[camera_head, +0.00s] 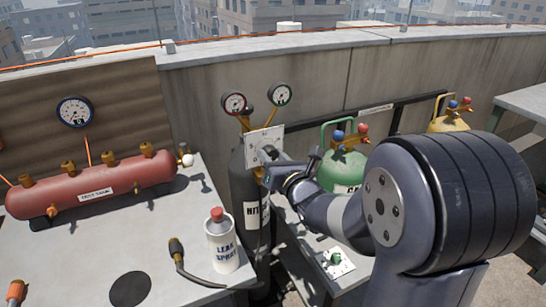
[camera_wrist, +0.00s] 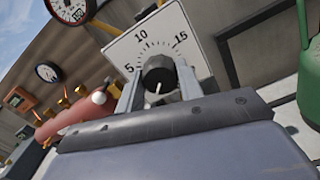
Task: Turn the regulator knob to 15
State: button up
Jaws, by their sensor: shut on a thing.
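The regulator knob (camera_wrist: 158,70) is a dark round knob on a white dial plate (camera_wrist: 120,50) printed 5, 10 and 15. In the wrist view a short pale mark shows at the knob's lower edge, away from the numbers. My gripper (camera_wrist: 159,82) has one finger on each side of the knob and is shut on it. In the head view the plate (camera_head: 255,136) sits atop the dark nitrogen cylinder (camera_head: 240,186). My gripper (camera_head: 268,155) reaches it from the right and hides the knob there.
Two gauges (camera_head: 234,103) stand just above the plate. A red test tank (camera_head: 90,186) and a leak spray can (camera_head: 222,243) are on the left bench. A green cylinder (camera_head: 345,165) stands close behind my arm. The concrete parapet (camera_head: 330,75) runs behind.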

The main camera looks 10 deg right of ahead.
jog(key=shift+c, duration=1.1)
jog(key=shift+f+b, duration=0.1)
jog(key=shift+b, duration=0.3)
